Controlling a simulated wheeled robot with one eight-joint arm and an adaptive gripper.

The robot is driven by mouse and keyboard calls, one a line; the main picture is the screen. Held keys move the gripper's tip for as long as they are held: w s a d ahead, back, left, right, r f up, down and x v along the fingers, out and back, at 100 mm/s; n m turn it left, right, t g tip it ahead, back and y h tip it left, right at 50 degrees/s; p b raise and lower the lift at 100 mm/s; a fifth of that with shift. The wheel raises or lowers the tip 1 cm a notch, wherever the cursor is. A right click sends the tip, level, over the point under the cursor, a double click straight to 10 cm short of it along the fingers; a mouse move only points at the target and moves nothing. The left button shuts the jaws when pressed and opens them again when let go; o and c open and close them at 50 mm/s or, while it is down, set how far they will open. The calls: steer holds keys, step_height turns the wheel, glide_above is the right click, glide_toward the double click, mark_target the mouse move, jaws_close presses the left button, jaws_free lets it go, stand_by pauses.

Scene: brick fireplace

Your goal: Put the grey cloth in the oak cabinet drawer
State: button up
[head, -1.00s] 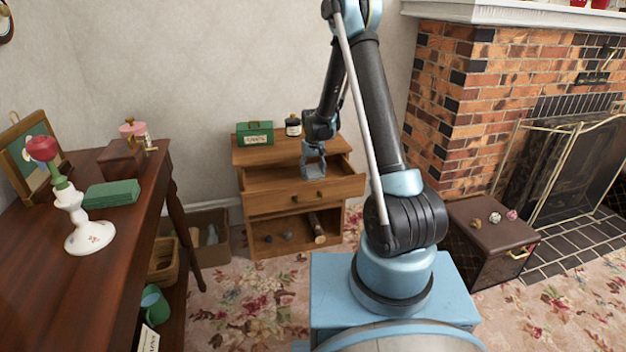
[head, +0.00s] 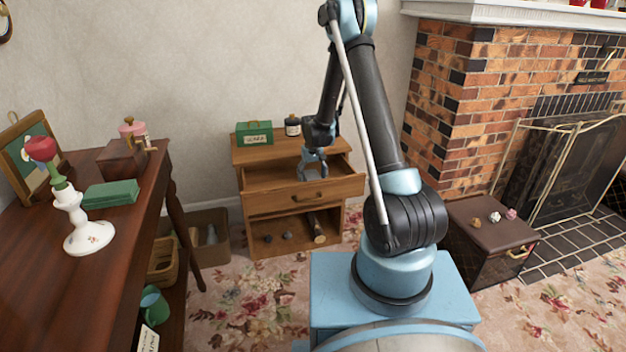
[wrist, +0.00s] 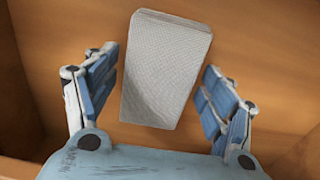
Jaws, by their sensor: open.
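The oak cabinet (head: 249,224) stands against the wall with its top drawer (head: 275,200) pulled open. My gripper (head: 313,176) is over the right part of the open drawer, pointing down, with its fingers spread. In the wrist view, the grey cloth (wrist: 166,70), a pale folded rectangle, lies on the wooden drawer floor (wrist: 265,55) between the open fingers. Gaps show between the cloth and both fingers. The cloth cannot be made out in the head view.
The cabinet's lower shelf holds a few small items. A dark wood table (head: 60,290) is at left, and a brown chest (head: 470,215) is at right.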

mark_target(312, 176)
steer(key=shift+r, duration=0.1)
step_height(312, 176, up, 12)
steer(key=s+d+r, duration=0.7)
steer(key=s+r, duration=0.2)
steer(key=r, duration=0.1)
steer(key=s+d+r+m+t, duration=0.1)
steer(key=s+d+r, duration=0.2)
steer(key=s, duration=0.3)
steer(key=s+d+r, duration=0.3)
steer(key=s, duration=0.2)
steer(key=s+d+f, duration=0.2)
steer(key=s, duration=0.5)
steer(key=s+d+f+m, duration=0.1)
steer(key=s+d+f, duration=0.1)
steer(key=s, duration=0.6)
steer(key=s+d+f+m+t, duration=0.1)
steer(key=s+d+f, duration=0.1)
steer(key=s, duration=0.5)
steer(key=shift+s+d, duration=0.25)
steer(key=shift+d, duration=0.05)
